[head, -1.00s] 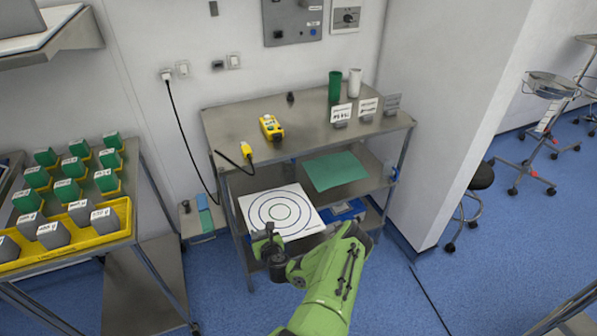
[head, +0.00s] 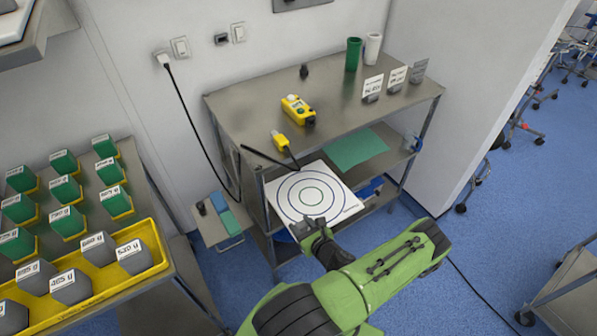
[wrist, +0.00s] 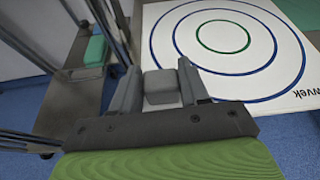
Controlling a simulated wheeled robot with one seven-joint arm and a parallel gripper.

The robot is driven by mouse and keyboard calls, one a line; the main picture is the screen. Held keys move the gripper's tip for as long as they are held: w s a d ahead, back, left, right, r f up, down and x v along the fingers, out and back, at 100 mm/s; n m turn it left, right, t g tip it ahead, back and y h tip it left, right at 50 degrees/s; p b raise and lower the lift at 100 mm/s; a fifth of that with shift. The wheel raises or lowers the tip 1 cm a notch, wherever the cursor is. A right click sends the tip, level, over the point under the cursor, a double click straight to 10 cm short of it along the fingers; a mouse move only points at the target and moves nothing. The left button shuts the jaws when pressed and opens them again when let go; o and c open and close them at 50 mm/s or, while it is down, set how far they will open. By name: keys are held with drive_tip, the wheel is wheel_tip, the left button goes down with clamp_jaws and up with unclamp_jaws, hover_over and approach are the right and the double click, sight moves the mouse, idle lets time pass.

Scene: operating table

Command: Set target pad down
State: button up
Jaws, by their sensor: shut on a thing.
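The target pad (head: 341,192) is a white square board with blue rings and a green inner ring. In the head view it lies roughly level at the front left of the shelving table, at about the middle shelf. My gripper (head: 310,228) is at its near edge. In the wrist view my gripper (wrist: 160,85) is shut on a small grey block at the edge of the target pad (wrist: 270,85); the block looks like the pad's grip. I cannot tell whether the pad's underside touches the shelf.
The steel table (head: 245,108) holds a yellow device (head: 297,110), cups and label cards on top. A yellow-tipped cable (head: 281,141) hangs near the pad. A green sheet (head: 355,148) lies on the middle shelf. At left, a cart carries a yellow tray (head: 152,254) and several labelled blocks.

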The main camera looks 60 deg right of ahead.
sight(288, 213)
drive_tip(key=w+d+b, duration=0.1)
drive_tip(key=w+d, duration=0.1)
drive_tip(key=w, duration=0.2)
drive_tip(key=w+d, duration=0.3)
drive_tip(key=w, duration=0.2)
drive_tip(key=w+d+b, duration=0.1)
drive_tip(key=w+d, duration=0.2)
drive_tip(key=w, duration=0.2)
drive_tip(key=shift+w+d+b, duration=0.15)
drive_tip(key=shift+d+b, duration=0.1)
drive_tip(key=shift+b, duration=0.1)
drive_tip(key=shift+w+d+f+b, duration=0.1)
drive_tip(key=shift+f+b, duration=0.15)
drive_tip(key=shift+f, duration=0.25)
drive_tip(key=shift+w+d+f+b, duration=0.1)
drive_tip(key=shift+f+b, duration=0.15)
drive_tip(key=shift+f, duration=0.25)
wheel_tip(288, 213, down, 5)
drive_tip(key=b, duration=0.2)
drive_tip(key=shift+f+b, duration=0.15)
drive_tip(key=shift+b, duration=0.25)
drive_tip(key=shift+w, duration=0.15)
drive_tip(key=o, duration=1.3)
drive_tip(key=p+v, duration=0.4)
drive_tip(key=v, duration=0.8)
drive_tip(key=shift+r, duration=0.2)
